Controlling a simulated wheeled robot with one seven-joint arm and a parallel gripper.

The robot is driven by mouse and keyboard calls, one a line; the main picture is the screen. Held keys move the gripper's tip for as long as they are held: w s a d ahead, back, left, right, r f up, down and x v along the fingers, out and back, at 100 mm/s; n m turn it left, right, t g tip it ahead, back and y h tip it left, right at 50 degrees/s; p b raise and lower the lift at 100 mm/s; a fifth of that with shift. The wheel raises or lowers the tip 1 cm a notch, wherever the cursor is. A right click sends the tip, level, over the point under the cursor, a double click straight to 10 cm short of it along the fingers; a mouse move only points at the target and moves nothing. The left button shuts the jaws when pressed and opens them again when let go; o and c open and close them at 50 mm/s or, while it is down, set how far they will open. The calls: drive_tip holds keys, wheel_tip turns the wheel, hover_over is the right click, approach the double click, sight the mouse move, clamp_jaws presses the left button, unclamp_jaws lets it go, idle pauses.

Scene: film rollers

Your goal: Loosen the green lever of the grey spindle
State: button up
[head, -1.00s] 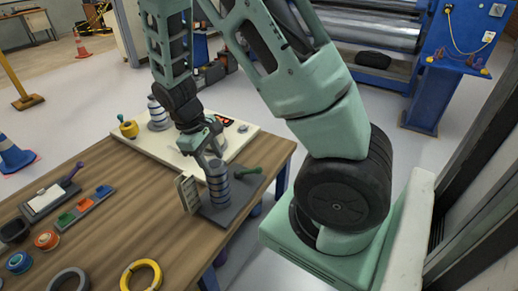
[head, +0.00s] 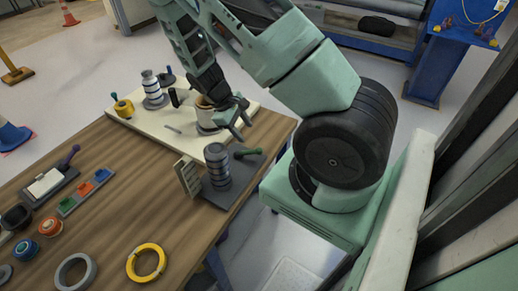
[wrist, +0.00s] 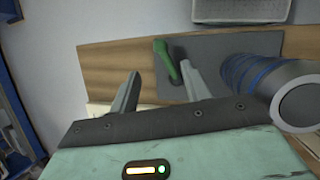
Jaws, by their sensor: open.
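The grey spindle (head: 217,166) stands upright on a dark grey base plate (head: 222,196) near the table's right corner. Its green lever (head: 248,153) sticks out to the right at the plate's edge. In the wrist view the lever (wrist: 165,60) shows ahead of the gap between the fingertips, nearer the right finger, and the spindle (wrist: 255,85), with blue bands, lies to the right. My gripper (head: 242,128) is open and empty, above and behind the lever in the head view. It also shows in the wrist view (wrist: 159,72). I see no contact with the lever.
A cream board (head: 150,125) behind holds a white banded spindle (head: 152,90), a yellow part (head: 123,107) and a tan cylinder (head: 205,115). A slotted upright plate (head: 187,176) stands left of the grey spindle. A yellow ring (head: 146,262) lies in front.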

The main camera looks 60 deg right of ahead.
sight(259, 151)
drive_tip(key=p+x, duration=0.2)
drive_tip(key=x, duration=1)
drive_tip(key=shift+f+p, duration=0.1)
drive_tip(key=shift+p, duration=0.25)
clamp_jaws()
drive_tip(key=shift+w+d, duration=0.1)
